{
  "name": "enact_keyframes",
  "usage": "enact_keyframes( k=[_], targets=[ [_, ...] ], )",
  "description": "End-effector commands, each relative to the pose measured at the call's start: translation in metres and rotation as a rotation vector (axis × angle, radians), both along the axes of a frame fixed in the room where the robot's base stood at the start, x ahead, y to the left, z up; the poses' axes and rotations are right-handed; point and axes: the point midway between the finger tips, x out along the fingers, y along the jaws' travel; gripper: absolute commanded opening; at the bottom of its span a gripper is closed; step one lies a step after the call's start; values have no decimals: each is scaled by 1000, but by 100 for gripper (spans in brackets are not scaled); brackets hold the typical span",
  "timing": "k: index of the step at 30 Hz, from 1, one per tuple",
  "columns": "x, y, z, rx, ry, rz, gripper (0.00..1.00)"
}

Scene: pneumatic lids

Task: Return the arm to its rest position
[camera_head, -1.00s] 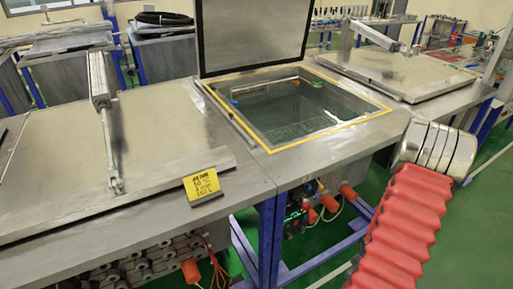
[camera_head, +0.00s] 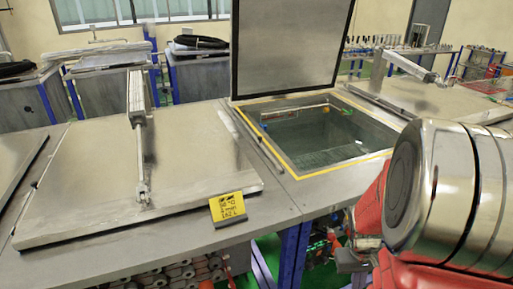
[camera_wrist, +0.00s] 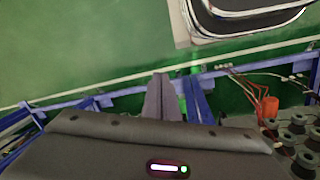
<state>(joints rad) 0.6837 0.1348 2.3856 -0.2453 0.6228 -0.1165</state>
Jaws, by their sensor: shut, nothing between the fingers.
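My arm is at the right of the head view, a red ribbed sleeve with a big polished metal joint close to the camera. Part of my gripper (camera_head: 352,260) shows small and grey beside the red sleeve, low in front of the bench. In the wrist view my gripper (camera_wrist: 162,80) has its grey fingers together, with nothing held, over the green floor (camera_wrist: 90,50). The rest of the arm is partly hidden behind the metal joint.
The steel bench (camera_head: 275,210) has a shut lid (camera_head: 90,190) at left, an open raised lid (camera_head: 290,45) over a water-filled tank (camera_head: 325,135), and another shut lid (camera_head: 430,98) at right. A yellow sign (camera_head: 227,208) stands at the front. An orange connector (camera_wrist: 268,108) sits near the blue frame.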

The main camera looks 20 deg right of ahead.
Motion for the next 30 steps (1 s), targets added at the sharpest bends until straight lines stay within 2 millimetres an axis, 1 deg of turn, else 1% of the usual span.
enact_keyframes(
  k=[1,3,14,21,30],
  targets=[
    [4,9,11,-2,-11,-4,0],
    [7,22,24,0,-22,-16,0],
    [16,92,84,22,-100,-22,0],
    [19,136,121,36,-178,29,0],
    [23,187,165,40,-321,147,0]
  ],
)
